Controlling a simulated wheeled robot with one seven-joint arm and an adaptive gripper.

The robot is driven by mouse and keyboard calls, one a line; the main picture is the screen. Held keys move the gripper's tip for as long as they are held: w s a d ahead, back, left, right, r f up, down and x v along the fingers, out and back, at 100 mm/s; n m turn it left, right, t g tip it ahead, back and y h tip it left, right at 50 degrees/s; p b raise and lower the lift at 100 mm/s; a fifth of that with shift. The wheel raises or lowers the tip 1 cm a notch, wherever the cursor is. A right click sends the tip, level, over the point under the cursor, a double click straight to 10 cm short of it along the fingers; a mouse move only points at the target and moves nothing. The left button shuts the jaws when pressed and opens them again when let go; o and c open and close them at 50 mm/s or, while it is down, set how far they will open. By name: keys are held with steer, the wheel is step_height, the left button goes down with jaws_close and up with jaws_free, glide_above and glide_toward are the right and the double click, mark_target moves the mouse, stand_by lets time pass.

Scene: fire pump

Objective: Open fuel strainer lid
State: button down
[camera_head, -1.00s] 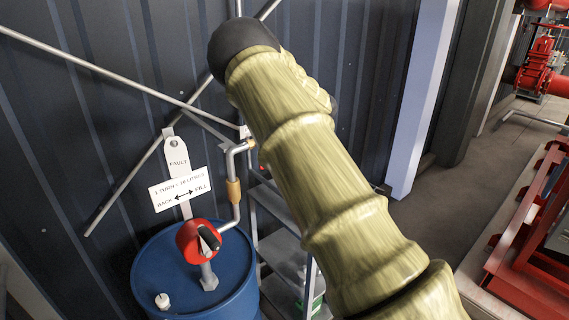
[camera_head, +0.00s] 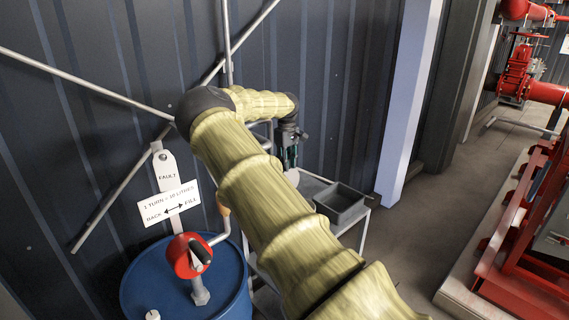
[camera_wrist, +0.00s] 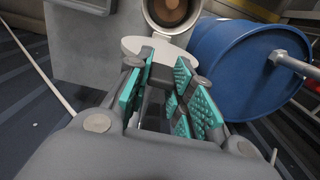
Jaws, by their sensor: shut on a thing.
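In the wrist view the fuel strainer (camera_wrist: 172,10) is a pale round housing at the top edge, its mouth uncovered and its inside brown. The strainer lid (camera_wrist: 150,43), a pale disc, lies just below the mouth, at its near rim. My gripper (camera_wrist: 165,62), with teal ridged pads, is shut on the lid, which sits at the fingertips. The fingers partly hide the lid. In the head view my gripper (camera_head: 289,155) points down near the wall, above a metal stand; the strainer and lid cannot be made out there.
A blue drum (camera_head: 180,282) with a red crank pump (camera_head: 189,256) stands at left; the drum also shows in the wrist view (camera_wrist: 235,65). A grey open bin (camera_head: 340,205) sits on the metal stand. Red pipework (camera_head: 520,72) and a red frame (camera_head: 525,235) are at right, beyond open floor.

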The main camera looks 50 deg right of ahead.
steer(key=shift+f, duration=0.1)
steer(key=c, duration=1.2)
jaws_free()
steer(key=shift+c, duration=0.2)
step_height(320, 180, up, 12)
steer(key=shift+w+f, duration=0.1)
steer(key=shift+f, duration=0.05)
